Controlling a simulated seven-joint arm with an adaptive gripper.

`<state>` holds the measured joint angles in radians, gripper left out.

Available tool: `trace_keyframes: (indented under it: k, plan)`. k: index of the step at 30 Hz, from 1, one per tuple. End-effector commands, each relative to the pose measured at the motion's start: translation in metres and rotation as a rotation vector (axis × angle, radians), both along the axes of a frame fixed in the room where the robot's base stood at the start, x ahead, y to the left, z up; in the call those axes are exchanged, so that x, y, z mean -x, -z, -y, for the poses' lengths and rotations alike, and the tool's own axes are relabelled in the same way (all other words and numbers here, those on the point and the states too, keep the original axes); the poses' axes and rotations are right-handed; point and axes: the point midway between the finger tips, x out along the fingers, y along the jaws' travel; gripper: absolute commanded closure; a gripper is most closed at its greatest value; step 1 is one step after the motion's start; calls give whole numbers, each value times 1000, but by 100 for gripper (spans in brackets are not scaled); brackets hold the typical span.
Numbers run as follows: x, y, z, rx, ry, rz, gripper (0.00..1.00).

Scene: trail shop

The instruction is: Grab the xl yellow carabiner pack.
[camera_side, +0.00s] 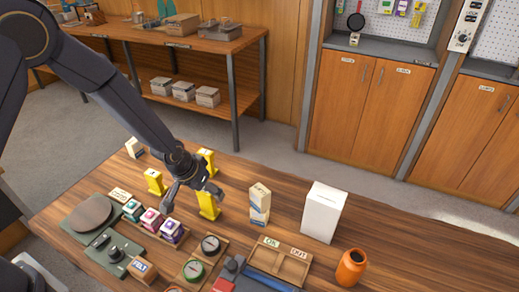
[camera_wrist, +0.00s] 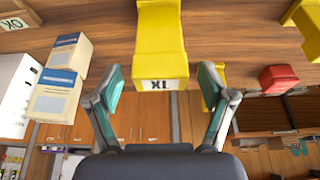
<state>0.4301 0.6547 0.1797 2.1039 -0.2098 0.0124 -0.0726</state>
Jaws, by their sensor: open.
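The yellow pack marked XL (camera_wrist: 161,40) fills the upper middle of the wrist view, with its label facing my camera. It also shows in the side view (camera_side: 208,206), upright on the wooden table and partly behind my gripper. My gripper (camera_side: 192,197) is open and empty beside it. In the wrist view my gripper (camera_wrist: 160,80) has one finger on each side of the labelled end, with visible gaps. Two other yellow packs, a tall one (camera_side: 207,158) and a shorter one (camera_side: 155,181), stand farther back and to the left.
A cream carton (camera_side: 259,203) and a white box (camera_side: 322,212) stand to the right. Small coloured boxes (camera_side: 151,220) sit on a tray to the left front. A divided wooden tray (camera_side: 291,267) and an orange jar (camera_side: 351,267) are at the front right.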

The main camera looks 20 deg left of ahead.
Motion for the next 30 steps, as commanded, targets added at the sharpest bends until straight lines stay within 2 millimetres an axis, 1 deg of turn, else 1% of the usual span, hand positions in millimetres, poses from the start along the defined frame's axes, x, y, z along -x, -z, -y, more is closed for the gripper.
trace_keyframes:
  k: [1,5,13,30]
  plan:
    - [-3,9,-1,-1,-1,-3,19]
    - [-8,22,0,-1,0,-2,19]
    - [-10,24,0,0,0,0,20]
    - [-10,24,0,0,1,0,79]
